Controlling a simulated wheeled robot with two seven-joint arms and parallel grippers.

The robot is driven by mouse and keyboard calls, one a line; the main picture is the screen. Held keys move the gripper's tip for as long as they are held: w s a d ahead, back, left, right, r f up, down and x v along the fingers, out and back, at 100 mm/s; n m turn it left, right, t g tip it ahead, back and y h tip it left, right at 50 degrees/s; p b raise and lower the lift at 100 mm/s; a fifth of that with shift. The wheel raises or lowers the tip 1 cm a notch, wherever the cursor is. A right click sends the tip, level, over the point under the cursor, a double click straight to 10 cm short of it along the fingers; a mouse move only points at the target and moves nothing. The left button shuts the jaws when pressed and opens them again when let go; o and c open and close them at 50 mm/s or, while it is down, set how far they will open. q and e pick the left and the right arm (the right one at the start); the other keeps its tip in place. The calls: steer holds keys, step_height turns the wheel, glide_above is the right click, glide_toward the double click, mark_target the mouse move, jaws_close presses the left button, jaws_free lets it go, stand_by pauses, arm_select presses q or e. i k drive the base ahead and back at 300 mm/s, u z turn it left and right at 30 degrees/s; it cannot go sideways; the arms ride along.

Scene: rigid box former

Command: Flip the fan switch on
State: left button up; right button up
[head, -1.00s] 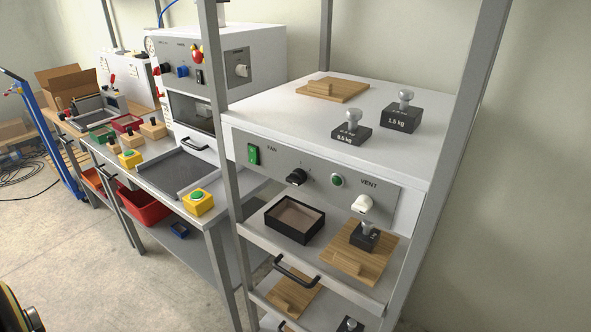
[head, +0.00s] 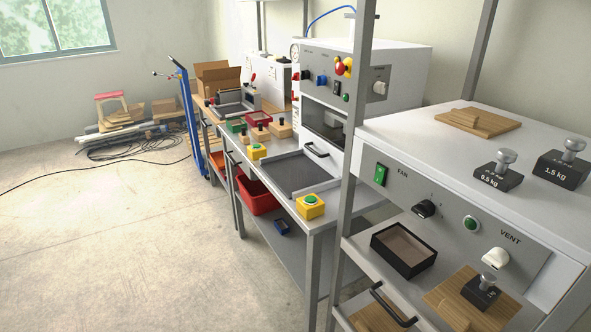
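The fan switch (head: 380,174) is a green rocker on the grey front panel (head: 452,222) of the white unit at the right, left of the label FAN. Its rocker position is too small to tell. Neither of my grippers shows in the head view.
The panel also carries a black knob (head: 424,208), a green button (head: 471,223) and a white VENT knob (head: 495,257). A black open box (head: 403,250) and a weight (head: 481,292) on a wooden board sit below. A grey upright post (head: 350,150) stands left of the panel.

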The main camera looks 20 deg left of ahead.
mark_target(379, 179)
steer(key=u, duration=0.7)
steer(key=k, duration=1.25)
steer(key=u, duration=1.05)
steer(key=i, duration=1.3)
steer(key=z, duration=0.95)
steer(key=i, duration=0.8)
steer(key=z, duration=0.95)
